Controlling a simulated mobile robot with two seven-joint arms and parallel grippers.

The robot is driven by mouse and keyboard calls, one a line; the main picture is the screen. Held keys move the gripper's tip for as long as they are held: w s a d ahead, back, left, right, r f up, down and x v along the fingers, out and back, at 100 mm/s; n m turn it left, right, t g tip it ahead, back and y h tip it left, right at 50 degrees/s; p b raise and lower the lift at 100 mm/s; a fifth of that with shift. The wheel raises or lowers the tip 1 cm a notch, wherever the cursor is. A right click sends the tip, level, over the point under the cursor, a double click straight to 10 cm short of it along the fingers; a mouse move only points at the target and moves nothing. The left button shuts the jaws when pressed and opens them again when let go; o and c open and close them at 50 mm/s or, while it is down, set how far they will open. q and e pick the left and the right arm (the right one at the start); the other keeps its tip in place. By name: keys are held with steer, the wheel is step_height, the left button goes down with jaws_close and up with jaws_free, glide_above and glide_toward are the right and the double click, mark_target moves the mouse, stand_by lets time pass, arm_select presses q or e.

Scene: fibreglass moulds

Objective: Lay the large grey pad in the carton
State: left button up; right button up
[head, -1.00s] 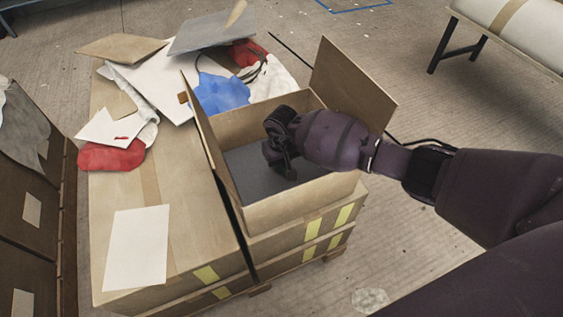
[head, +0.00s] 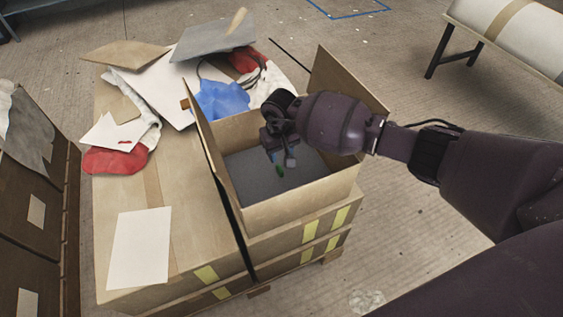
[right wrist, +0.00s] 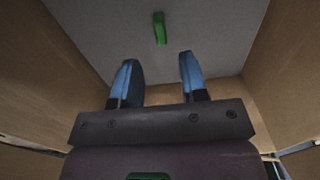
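The open carton (head: 290,204) stands on the right part of the box-topped pallet, its flaps up. A large grey pad (head: 248,172) lies across its floor; it also fills the far part of the right wrist view (right wrist: 205,38). A small green tab (head: 280,170) stands on the pad and shows in the right wrist view too (right wrist: 159,28). My right gripper (head: 283,158) is inside the carton's mouth, above the pad. Its blue fingers (right wrist: 157,62) are apart with nothing between them, and the tab is beyond them. The pad's right part is hidden by the arm and carton wall. My left gripper is out of view.
Left of the carton, the box top holds a white sheet (head: 139,246) and a pile with a grey panel (head: 213,38), blue cloth (head: 221,99) and red cloth (head: 115,160). A raised flap (head: 343,88) stands close behind my right wrist.

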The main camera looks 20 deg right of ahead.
mark_target(280, 168)
step_height(280, 168, up, 5)
steer(key=shift+p, duration=0.4)
